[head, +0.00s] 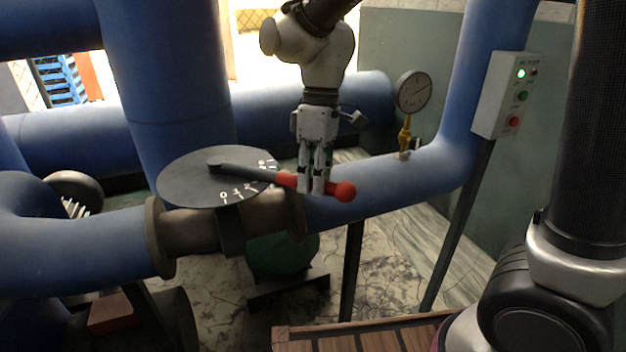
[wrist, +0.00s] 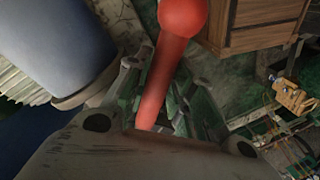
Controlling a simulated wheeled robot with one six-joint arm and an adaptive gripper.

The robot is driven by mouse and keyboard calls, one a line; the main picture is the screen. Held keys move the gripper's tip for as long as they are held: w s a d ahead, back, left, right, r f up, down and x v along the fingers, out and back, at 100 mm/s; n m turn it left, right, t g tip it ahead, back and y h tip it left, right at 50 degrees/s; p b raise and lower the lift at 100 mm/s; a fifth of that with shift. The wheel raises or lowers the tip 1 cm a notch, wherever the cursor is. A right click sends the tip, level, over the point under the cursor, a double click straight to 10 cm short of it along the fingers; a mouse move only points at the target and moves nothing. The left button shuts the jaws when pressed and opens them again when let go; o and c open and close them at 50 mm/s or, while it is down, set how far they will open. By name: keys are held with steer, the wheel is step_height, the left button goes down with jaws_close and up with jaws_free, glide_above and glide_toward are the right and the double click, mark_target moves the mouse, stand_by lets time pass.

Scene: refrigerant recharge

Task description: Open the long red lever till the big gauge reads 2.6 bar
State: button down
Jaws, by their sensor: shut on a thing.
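The long lever (head: 245,172) has a dark shaft and a red grip ending in a red ball (head: 345,191). It pivots on a round grey dial plate (head: 185,180) with white marks along its front and right edge, and it points right. My gripper (head: 311,188) comes down from above and is shut on the red grip, just left of the ball. In the wrist view the red grip (wrist: 158,90) runs between my fingers. The big gauge (head: 412,91) has a round white face on a yellow stem on the blue pipe; its needle is too small to read.
A grey control box (head: 508,95) with a lit green lamp and green and red buttons stands on a post at right. Thick blue pipes (head: 400,178) run behind and beside the valve. A wooden slatted top (head: 375,338) is at the bottom front.

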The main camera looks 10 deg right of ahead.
steer(key=w, duration=0.1)
steer(key=w+d+n, duration=0.1)
steer(key=w, duration=0.1)
steer(key=w+n, duration=0.1)
steer(key=shift+w+d, duration=0.3)
steer(key=c, duration=1.2)
jaws_free()
step_height(320, 180, up, 12)
steer(key=w, duration=0.2)
steer(key=shift+d, duration=0.3)
steer(key=shift+w+f, duration=0.1)
steer(key=shift+w, duration=0.05)
